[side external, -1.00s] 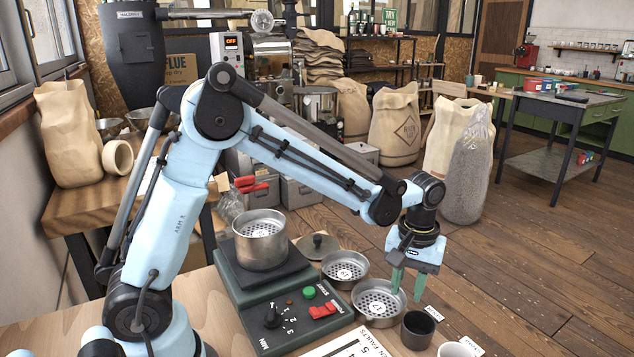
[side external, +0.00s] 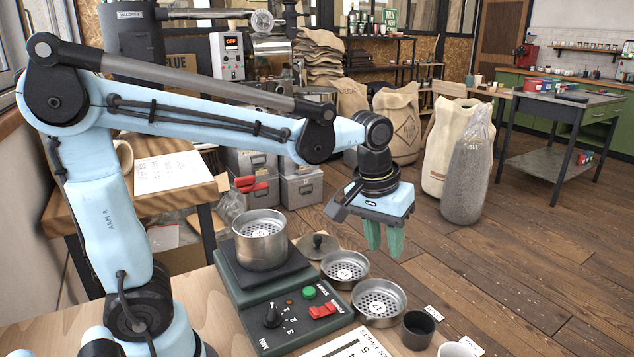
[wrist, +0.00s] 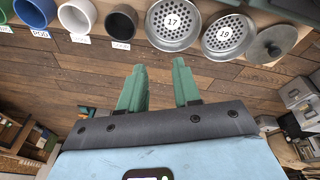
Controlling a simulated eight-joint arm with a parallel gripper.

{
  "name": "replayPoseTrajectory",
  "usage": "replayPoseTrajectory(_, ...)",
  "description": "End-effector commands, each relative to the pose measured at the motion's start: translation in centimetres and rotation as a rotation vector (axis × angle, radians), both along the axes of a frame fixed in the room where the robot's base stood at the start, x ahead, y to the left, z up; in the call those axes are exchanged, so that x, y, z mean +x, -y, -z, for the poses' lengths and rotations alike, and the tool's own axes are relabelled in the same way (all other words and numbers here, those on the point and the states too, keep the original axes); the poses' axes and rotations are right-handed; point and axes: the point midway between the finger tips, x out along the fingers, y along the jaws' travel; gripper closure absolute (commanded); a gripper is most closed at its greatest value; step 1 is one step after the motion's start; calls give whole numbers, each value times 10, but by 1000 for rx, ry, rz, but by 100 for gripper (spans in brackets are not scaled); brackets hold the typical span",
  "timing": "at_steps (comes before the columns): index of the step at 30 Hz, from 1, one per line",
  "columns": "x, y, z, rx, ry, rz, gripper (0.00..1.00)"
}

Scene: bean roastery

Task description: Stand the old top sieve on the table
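A steel sieve (side external: 261,245) with a perforated floor sits upright on top of the dark platform of the green shaker (side external: 285,300). Whether it is one sieve or a stack, I cannot tell. Two more steel sieves stand flat on the table to its right: the front sieve (side external: 379,303), marked 17 in the wrist view (wrist: 172,24), and the rear sieve (side external: 345,268), marked 19 there (wrist: 229,36). My gripper (side external: 384,247) hangs above and behind these two, touching neither. Its green fingers are apart and empty, also in the wrist view (wrist: 157,78).
A knobbed lid (side external: 318,243) lies behind the rear sieve. A dark cup (side external: 417,330) and a white cup (side external: 458,350) stand at the front right, with small labels. A printed sheet (side external: 352,346) lies at the front edge. The wooden floor shows beyond the table.

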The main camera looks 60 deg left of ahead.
Motion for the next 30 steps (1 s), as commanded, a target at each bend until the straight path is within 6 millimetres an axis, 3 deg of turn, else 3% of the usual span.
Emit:
replayPoseTrajectory(6,-42,-15,1,49,176,152,68)
replayPoseTrajectory(12,-69,-24,13,115,313,268,68)
replayPoseTrajectory(18,-79,-27,21,158,380,325,68)
replayPoseTrajectory(30,-80,-28,22,164,387,333,68)
